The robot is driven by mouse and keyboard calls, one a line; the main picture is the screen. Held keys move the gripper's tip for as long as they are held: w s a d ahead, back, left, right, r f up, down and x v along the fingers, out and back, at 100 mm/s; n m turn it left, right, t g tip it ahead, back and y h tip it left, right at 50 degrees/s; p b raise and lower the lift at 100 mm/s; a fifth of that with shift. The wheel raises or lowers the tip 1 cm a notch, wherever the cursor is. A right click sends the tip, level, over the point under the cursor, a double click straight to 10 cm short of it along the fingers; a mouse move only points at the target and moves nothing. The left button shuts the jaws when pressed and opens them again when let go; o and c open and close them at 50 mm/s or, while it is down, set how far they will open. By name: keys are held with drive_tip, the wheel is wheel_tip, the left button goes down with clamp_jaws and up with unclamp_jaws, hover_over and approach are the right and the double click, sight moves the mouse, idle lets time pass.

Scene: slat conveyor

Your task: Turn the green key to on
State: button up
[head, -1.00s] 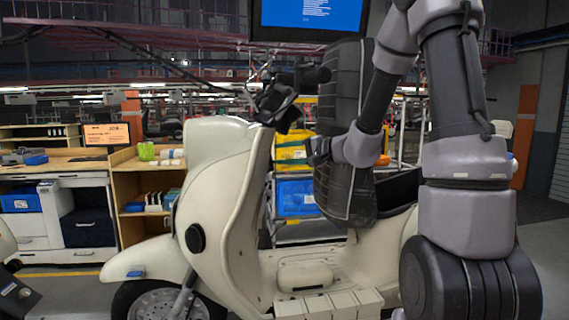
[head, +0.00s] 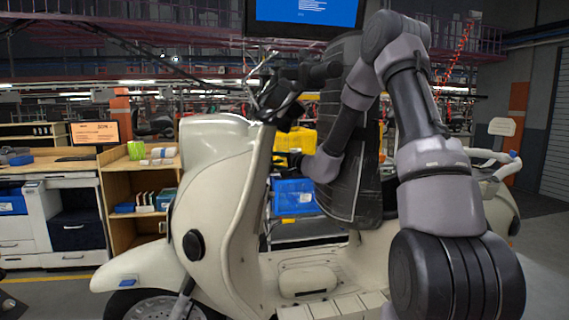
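A cream scooter (head: 225,185) stands across the middle of the head view, its front wheel at the lower left and its dark handlebar (head: 283,98) at the top. I cannot make out the green key; the side of the steering column facing the rider is partly in view, but no key shows there. My gripper (head: 306,162) is at the end of my wrist, just right of the scooter's front shield and below the handlebar. Its fingers are mostly hidden and too small to tell open from shut. I see nothing held.
A dark padded seat-like panel (head: 348,190) stands behind my forearm. A yellow bin (head: 290,138) and a blue bin (head: 294,193) sit on a rack behind the scooter. A wooden shelf unit (head: 118,190) is at the left. A screen (head: 310,12) hangs above.

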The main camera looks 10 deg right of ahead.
drive_tip(key=shift+x, duration=0.9)
clamp_jaws()
drive_tip(key=shift+a, duration=0.1)
